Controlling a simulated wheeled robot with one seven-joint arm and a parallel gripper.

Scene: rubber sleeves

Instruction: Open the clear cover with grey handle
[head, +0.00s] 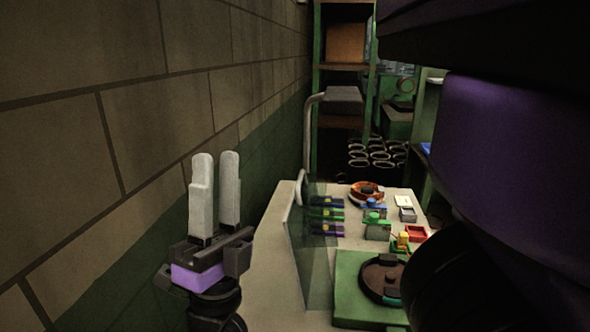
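The clear cover (312,262) is a see-through panel at the left part of the table, and it looks steeply raised there. A pale grey curved piece at its upper left edge (300,188) looks like the grey handle. Coloured parts show behind or through the panel. My gripper (217,160) is to the left of the table, near the wall, with its two pale fingers pointing up. A narrow gap shows between the fingers, with nothing in it. The gripper is apart from the cover and handle in the picture.
The table (265,285) holds a green board (350,300) with a dark round part (384,277), a red box (416,233) and small coloured parts. A brick wall (130,130) runs along the left. My dark arm blocks the right side. Shelves (345,75) stand behind.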

